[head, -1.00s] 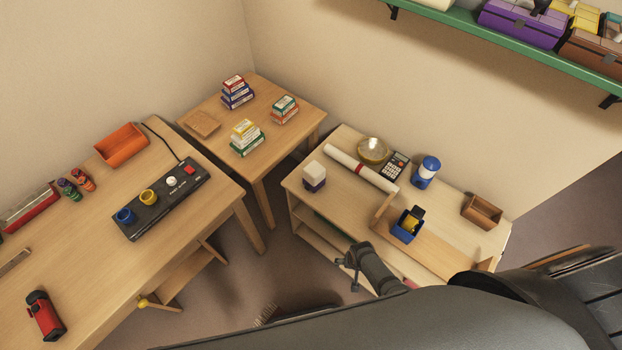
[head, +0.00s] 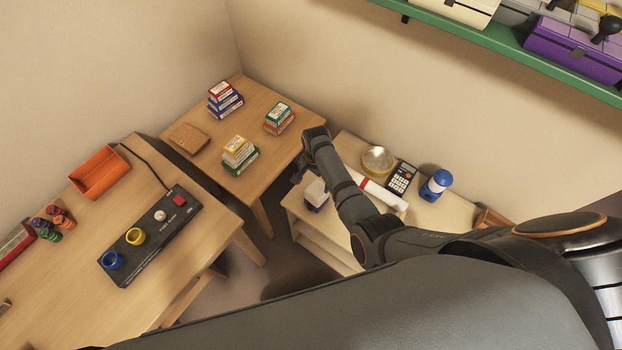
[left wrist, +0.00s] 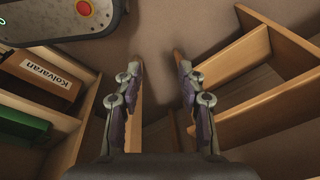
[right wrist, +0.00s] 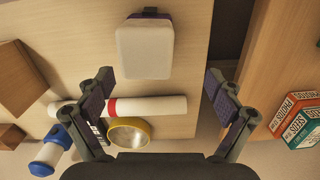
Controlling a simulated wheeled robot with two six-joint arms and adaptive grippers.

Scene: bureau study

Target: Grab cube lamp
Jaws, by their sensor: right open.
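The cube lamp, a rounded white cube on a purple base (head: 316,194), stands at the left end of the low shelf unit in the head view. In the right wrist view the cube lamp (right wrist: 145,48) appears ahead of the fingers, slightly left of centre, with nothing touching it. My right gripper (right wrist: 157,82) is open and empty. In the head view my right gripper (head: 297,173) is up beside the lamp, partly hidden by its own wrist. My left gripper (left wrist: 157,62) shows only in its wrist view, open and empty.
A white roll with a red band (head: 378,190), a round yellow-rimmed dish (head: 378,160), a calculator (head: 402,178) and a blue lantern (head: 437,184) share the shelf top. Stacked boxes (head: 237,155) stand on the neighbouring table. Wooden shelves (left wrist: 250,100) flank my left gripper.

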